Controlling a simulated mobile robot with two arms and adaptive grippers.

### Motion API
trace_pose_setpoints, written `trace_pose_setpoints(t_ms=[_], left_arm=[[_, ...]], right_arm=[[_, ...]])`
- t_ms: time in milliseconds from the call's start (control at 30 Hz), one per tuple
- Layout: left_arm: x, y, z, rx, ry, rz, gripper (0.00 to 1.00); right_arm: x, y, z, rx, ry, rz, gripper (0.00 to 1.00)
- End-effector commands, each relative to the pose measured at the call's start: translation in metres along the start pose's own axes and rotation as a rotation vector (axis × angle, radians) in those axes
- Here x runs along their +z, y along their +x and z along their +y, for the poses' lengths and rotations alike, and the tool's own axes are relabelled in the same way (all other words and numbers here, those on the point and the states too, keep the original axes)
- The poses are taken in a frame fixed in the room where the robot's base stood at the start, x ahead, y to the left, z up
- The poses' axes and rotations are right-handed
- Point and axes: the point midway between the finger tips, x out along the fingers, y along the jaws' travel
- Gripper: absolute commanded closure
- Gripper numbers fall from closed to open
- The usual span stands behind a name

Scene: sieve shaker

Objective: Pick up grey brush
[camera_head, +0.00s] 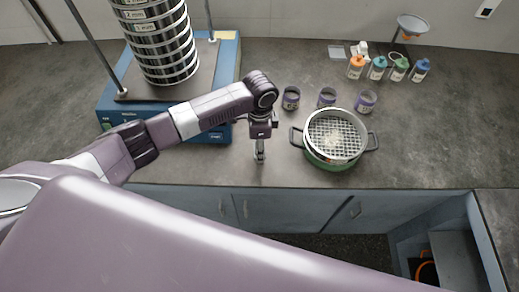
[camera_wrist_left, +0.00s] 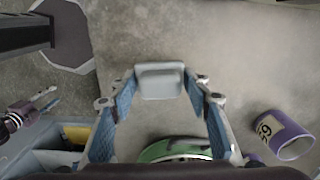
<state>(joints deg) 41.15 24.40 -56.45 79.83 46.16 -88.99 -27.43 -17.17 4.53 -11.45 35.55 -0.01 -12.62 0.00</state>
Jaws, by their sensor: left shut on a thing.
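My left gripper (camera_head: 259,154) points down over the counter, between the blue shaker base and the green-rimmed pan. In the left wrist view, its two blue-padded fingers (camera_wrist_left: 161,88) are shut on a grey block-shaped piece, which I take as the grey brush (camera_wrist_left: 160,80). The lower part of the brush is hidden, and I cannot tell whether it touches the counter. A purple and metal part at the left of that view looks like my right gripper (camera_wrist_left: 40,102); its fingers are too small to read.
A sieve (camera_head: 334,136) with white material sits on a green pan right of the left gripper. Several purple jars (camera_head: 291,98) stand behind. The sieve shaker (camera_head: 228,60) stands left, bottles (camera_head: 378,68) at the back right. An open cabinet (camera_head: 460,258) is below.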

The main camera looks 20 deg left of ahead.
Motion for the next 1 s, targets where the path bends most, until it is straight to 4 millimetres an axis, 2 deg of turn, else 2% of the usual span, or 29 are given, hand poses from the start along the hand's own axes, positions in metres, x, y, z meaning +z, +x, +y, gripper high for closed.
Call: trace_pose_setpoints(t_ms=[167,400,600,800,1000], left_arm=[[-0.001,-0.041,-0.002,-0.008,0.001,0.005,0.81],[-0.001,-0.113,-0.002,-0.008,0.0,0.004,0.81],[-0.001,-0.157,-0.001,-0.006,0.001,0.003,0.81],[0.0,-0.179,-0.001,-0.003,-0.001,0.0,0.81],[0.0,-0.183,0.0,-0.002,-0.001,-0.001,0.81]], right_arm=[[0.001,0.009,0.0,0.0,0.0,0.0,0.6],[0.002,0.022,0.0,0.0,0.0,0.0,0.6],[0.003,0.029,0.0,0.0,0.0,0.0,0.6],[0.003,0.028,0.0,0.0,0.0,0.0,0.6],[0.003,0.028,0.0,0.0,0.0,0.0,0.6]])
